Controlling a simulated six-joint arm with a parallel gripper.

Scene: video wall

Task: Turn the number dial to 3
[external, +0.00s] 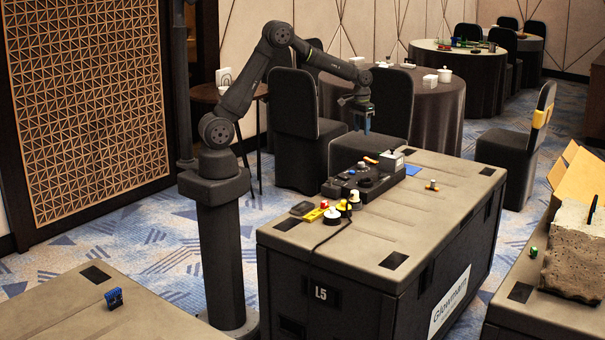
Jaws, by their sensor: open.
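A black control panel (378,184) lies on the top of a large dark case. It carries a round dark dial (365,182) and several small controls. The dial's numbers and pointer are too small to read, so I cannot tell its setting. My gripper (367,131) points down above the far part of the panel, with its bluish fingers apart from everything. It is open and holds nothing that I can see.
Small coloured objects (340,208), white, yellow and red, stand at the panel's near end beside a dark cable. The case's right side is mostly clear, with one small item (432,185).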

